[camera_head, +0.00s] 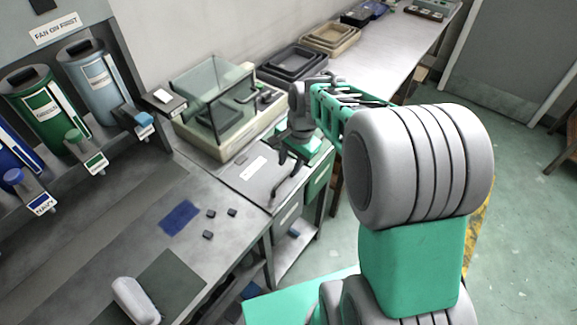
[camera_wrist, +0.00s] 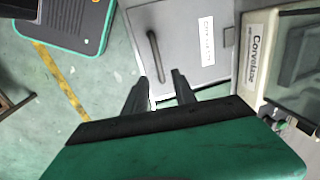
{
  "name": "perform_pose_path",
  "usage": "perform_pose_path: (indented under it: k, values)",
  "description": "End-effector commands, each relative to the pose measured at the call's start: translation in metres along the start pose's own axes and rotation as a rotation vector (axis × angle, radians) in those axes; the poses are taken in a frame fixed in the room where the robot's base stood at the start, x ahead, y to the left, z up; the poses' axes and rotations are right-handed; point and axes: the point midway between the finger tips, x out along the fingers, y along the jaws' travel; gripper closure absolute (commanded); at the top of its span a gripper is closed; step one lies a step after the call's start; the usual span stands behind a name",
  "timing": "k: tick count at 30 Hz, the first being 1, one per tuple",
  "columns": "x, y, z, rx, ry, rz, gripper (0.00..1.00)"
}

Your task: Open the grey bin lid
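The grey bin lid (camera_head: 240,180) is flat and closed, with a white label, on the bin (camera_head: 288,215) at the end of the counter. It fills the top middle of the wrist view (camera_wrist: 183,70). Its dark bar handle (camera_wrist: 154,50) runs along the lid's left side in that view. My gripper (camera_wrist: 160,76) is open and empty, its two dark fingers apart. The handle's near end shows between the fingertips; I cannot tell whether they touch it. In the head view my gripper (camera_head: 284,168) hangs over the lid's right edge.
A glass-topped case (camera_head: 215,105) stands right behind the lid, and it borders the lid at right in the wrist view (camera_wrist: 258,60). Trays (camera_head: 292,62) lie farther back. Small dark blocks (camera_head: 208,236) and a blue pad (camera_head: 180,218) lie on the counter. Open green floor (camera_head: 525,235) is at right.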

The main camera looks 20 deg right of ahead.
Motion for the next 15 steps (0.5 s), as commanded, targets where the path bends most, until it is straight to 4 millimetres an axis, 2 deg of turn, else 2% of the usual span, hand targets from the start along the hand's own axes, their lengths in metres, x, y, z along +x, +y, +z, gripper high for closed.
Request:
perform_pose_path:
  k: [3,6,15]
  values:
    - [0.022,0.001,0.000,0.002,-0.002,0.003,0.67]
    - [0.036,0.001,-0.001,0.002,0.000,0.001,0.67]
    - [0.043,0.001,-0.002,0.002,0.003,-0.001,0.67]
